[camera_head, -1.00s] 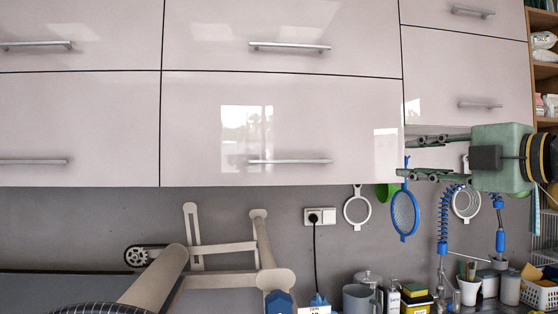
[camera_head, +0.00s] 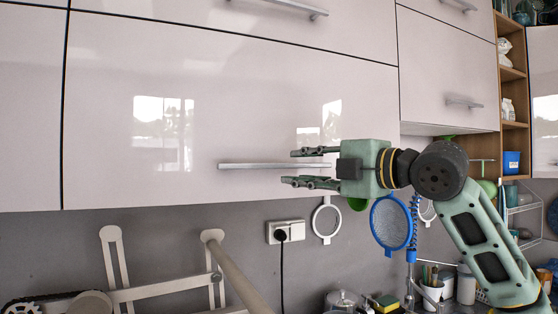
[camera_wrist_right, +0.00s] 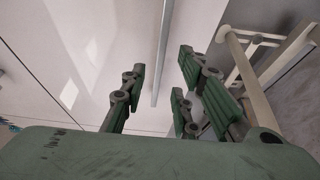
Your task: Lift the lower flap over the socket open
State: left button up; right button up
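The lower flap (camera_head: 200,90) is a glossy pale cabinet front above the socket (camera_head: 285,232) and looks closed. Its straight metal handle (camera_head: 245,166) runs along its lower edge. My right gripper (camera_head: 291,167) is open at the right end of this handle, one finger above it and one below. In the right wrist view the handle (camera_wrist_right: 162,50) runs between the open fingers of my right gripper (camera_wrist_right: 158,82). I see no grip on it; whether the fingers touch it I cannot tell. My left gripper is not in view.
An upper flap's handle (camera_head: 282,6) is above. A blue strainer (camera_head: 391,222) and a white-rimmed strainer (camera_head: 326,220) hang below the cabinets. A pale jointed frame (camera_head: 165,290) stands at the lower left. Open shelves (camera_head: 513,75) are at the right.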

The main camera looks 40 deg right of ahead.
aim_at(282, 166)
jog(key=w+p, duration=0.1)
jog(key=w, duration=0.1)
jog(key=w+p, duration=0.1)
jog(key=w, duration=0.2)
jog(key=shift+a, duration=0.2)
jog(key=shift+w, duration=0.15)
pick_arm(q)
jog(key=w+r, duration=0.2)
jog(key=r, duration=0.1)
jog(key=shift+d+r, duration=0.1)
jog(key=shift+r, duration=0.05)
pick_arm(e)
jog(key=shift+c, duration=0.9)
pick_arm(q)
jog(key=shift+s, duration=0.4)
pick_arm(e)
grip_shut()
